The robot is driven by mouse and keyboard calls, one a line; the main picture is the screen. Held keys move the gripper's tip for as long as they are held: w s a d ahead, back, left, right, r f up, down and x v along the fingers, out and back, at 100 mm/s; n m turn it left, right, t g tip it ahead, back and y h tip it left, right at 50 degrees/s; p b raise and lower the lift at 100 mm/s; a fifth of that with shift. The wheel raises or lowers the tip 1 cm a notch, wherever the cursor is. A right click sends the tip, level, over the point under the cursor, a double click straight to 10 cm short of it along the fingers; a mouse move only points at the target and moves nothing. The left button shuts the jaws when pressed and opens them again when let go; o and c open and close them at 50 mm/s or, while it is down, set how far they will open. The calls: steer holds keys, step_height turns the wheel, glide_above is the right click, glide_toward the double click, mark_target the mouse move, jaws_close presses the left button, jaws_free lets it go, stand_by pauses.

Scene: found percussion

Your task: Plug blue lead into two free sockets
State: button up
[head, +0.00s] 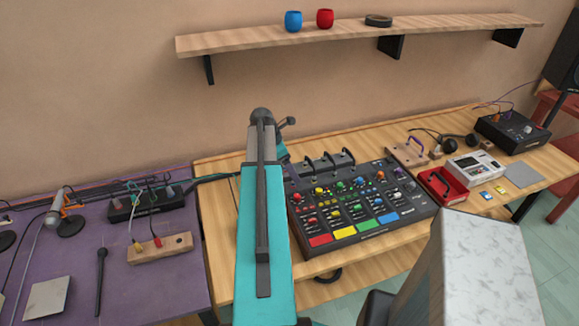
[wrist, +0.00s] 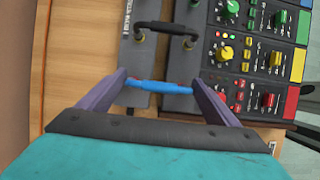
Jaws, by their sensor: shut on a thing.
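My gripper (wrist: 160,88) is shut on the blue lead (wrist: 158,87), which spans sideways between its purple fingers in the wrist view. The lead is over or against the grey patch panel (wrist: 150,62) along the mixer's edge; I cannot tell whether its ends touch any socket. A black lead (wrist: 165,28) arches across the panel just beyond it. In the head view, my arm covers most of the gripper and the blue lead. The patch panel (head: 318,163) shows there with several black arched leads, behind the mixer (head: 365,208). The free sockets cannot be made out.
The wooden table (head: 225,225) is bare left of the mixer. A purple table (head: 185,285) with a wooden socket block (head: 160,249) stands left. A red tray (head: 442,185) and a white device (head: 473,166) lie right of the mixer. A shelf (head: 345,38) hangs above.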

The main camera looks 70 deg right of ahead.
steer(key=shift+f, duration=0.3)
steer(key=o, duration=1)
steer(key=shift+w+r, duration=0.1)
steer(key=shift+r, duration=0.05)
steer(key=shift+b+v, duration=1.75)
steer(key=shift+v, duration=4.95)
